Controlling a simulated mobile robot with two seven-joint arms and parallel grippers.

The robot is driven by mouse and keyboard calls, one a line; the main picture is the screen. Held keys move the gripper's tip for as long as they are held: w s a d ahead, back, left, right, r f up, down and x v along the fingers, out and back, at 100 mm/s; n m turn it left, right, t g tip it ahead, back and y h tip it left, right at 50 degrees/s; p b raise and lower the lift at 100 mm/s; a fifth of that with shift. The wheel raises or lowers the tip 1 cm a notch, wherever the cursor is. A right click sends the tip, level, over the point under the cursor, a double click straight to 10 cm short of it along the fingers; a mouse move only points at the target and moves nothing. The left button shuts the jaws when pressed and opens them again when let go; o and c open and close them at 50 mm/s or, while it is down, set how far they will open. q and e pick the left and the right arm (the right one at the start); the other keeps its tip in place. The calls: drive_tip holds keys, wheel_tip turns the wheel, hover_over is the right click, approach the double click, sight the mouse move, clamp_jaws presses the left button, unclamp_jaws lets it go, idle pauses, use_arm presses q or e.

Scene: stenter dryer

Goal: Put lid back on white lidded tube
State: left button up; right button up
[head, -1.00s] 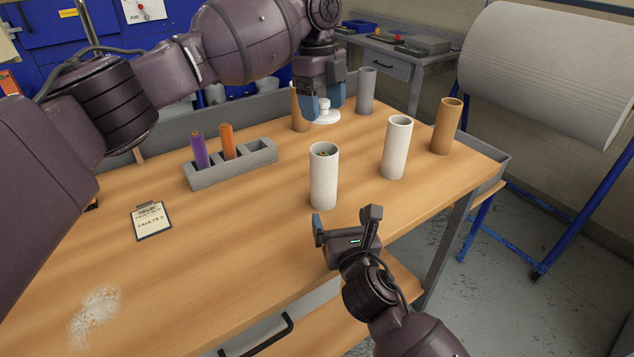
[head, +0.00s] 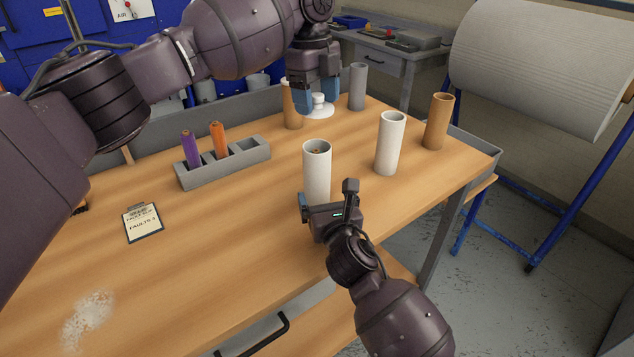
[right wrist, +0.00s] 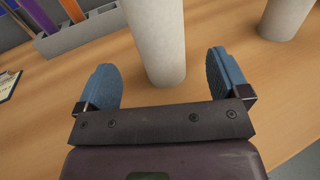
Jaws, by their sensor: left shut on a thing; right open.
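The white lid (head: 319,110), a disc with a round knob, is at the far side of the bench. My left gripper (head: 317,98) is shut on its knob from above. A white tube (head: 317,165) stands upright and uncovered near the middle, with something small and dark inside its mouth. My right gripper (head: 327,197) is open, low at the near side of this tube. In the right wrist view the tube (right wrist: 158,38) stands upright between and just beyond the two blue fingertips (right wrist: 162,72), with gaps on both sides.
Another white tube (head: 390,143) and a brown tube (head: 438,122) stand to the right. A brown tube (head: 292,108) and a grey tube (head: 357,87) stand behind. A grey rack (head: 222,165) holds purple and orange tubes.

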sight(320, 186)
drive_tip(key=x, duration=0.7)
drive_tip(key=shift+w+a, duration=0.1)
drive_tip(key=shift+w, duration=0.05)
drive_tip(key=c, duration=1.4)
use_arm(q)
drive_tip(key=shift+f, duration=2.5)
use_arm(e)
drive_tip(key=shift+o, duration=0.2)
use_arm(q)
drive_tip(key=shift+f, duration=0.1)
drive_tip(key=shift+f, duration=0.8)
drive_tip(key=shift+f, duration=0.65)
use_arm(e)
drive_tip(key=shift+f, duration=0.1)
use_arm(q)
drive_tip(key=o, duration=1)
drive_tip(key=shift+c, duration=0.2)
